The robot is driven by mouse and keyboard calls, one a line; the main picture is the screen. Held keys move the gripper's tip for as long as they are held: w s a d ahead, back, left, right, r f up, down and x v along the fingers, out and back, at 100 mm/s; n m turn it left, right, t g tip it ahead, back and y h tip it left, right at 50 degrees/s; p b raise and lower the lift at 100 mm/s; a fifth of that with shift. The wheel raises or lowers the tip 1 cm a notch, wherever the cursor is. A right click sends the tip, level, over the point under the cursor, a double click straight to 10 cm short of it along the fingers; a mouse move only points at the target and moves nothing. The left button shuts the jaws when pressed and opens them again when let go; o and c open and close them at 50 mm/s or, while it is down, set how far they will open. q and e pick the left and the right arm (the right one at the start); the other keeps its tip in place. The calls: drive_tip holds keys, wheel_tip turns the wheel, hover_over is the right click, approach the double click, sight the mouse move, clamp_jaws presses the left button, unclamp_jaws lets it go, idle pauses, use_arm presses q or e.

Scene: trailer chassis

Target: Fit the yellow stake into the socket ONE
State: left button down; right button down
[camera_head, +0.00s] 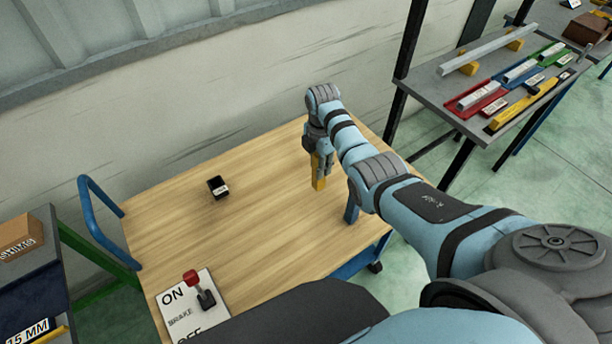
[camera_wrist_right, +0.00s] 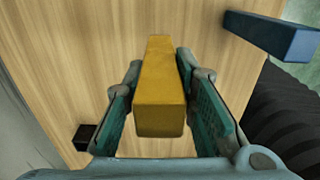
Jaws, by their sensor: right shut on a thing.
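The yellow stake (camera_head: 319,172) is in my right gripper (camera_head: 321,152) over the right part of the wooden deck, long side roughly upright. In the right wrist view the stake (camera_wrist_right: 160,90) sits between the two teal finger pads of the gripper (camera_wrist_right: 160,75). I cannot tell whether its lower end touches the deck. A small black socket (camera_head: 218,188) with a white label stands on the deck, left of the gripper and apart from it. It also shows at lower left in the right wrist view (camera_wrist_right: 85,137). Its label is too small to read. My left gripper is out of view.
A blue post (camera_head: 351,207) stands at the deck's right edge, close to my right arm; a blue rail (camera_head: 97,216) is at the left. A brake panel with a red-knobbed lever (camera_head: 203,290) lies at front. The middle deck is clear. A parts shelf (camera_head: 425,84) stands right.

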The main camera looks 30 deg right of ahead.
drive_tip(key=f+b, duration=0.2)
drive_tip(key=f, duration=0.1)
drive_tip(key=f+b, duration=0.2)
drive_tip(key=b, duration=0.1)
drive_tip(key=shift+s+d+f, duration=0.15)
drive_tip(key=shift+d+f, duration=0.05)
drive_tip(key=shift+f, duration=0.2)
drive_tip(key=shift+a+r+p, duration=0.1)
drive_tip(key=shift+r+p, duration=0.25)
drive_tip(key=shift+f, duration=0.2)
drive_tip(key=c, duration=1.3)
unclamp_jaws()
drive_tip(key=shift+r, duration=0.1)
